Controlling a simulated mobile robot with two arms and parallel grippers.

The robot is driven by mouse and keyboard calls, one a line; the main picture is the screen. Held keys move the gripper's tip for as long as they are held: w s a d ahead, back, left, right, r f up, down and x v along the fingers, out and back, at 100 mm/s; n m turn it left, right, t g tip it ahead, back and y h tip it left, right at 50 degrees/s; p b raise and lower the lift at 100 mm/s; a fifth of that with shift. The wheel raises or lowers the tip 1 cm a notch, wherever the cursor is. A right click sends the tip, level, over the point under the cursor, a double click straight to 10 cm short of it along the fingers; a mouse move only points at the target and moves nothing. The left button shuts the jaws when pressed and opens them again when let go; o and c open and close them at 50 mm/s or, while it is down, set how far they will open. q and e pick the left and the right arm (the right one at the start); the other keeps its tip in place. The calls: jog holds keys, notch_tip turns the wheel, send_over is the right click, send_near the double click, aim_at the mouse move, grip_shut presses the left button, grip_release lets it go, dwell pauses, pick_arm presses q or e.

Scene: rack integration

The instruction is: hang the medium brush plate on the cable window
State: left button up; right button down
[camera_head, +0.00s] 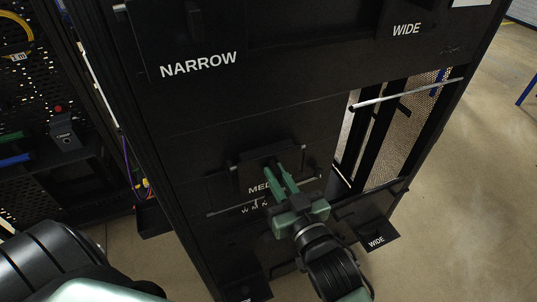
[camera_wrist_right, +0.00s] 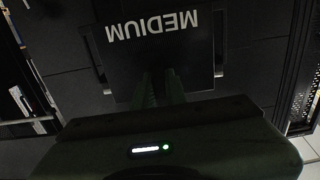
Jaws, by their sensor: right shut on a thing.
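The medium brush plate (camera_head: 247,177) is a black plate with white lettering, partly covered by my right gripper in the head view. In the right wrist view the plate (camera_wrist_right: 185,55) shows its word MEDIUM upside down. My right gripper (camera_head: 275,170) has green fingers and is shut on the plate's middle, in front of the black rack panel. Whether the plate touches the panel I cannot tell. The cable window (camera_head: 385,130) is an open gap to the right of the plate, with a pale rod (camera_head: 407,94) across its top. My left gripper is out of view.
A black plate marked WIDE (camera_head: 377,240) juts out below the window. Another dark plate (camera_head: 243,291) juts out at the bottom. NARROW and WIDE labels are above. An equipment rack (camera_head: 70,170) stands at left; open floor (camera_head: 460,220) lies at right.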

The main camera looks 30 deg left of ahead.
jog(key=shift+f, duration=0.35)
jog(key=c, duration=1.4)
grip_release()
jog(key=shift+o, duration=0.2)
jog(key=shift+f, duration=0.1)
jog(key=shift+s+d, duration=0.1)
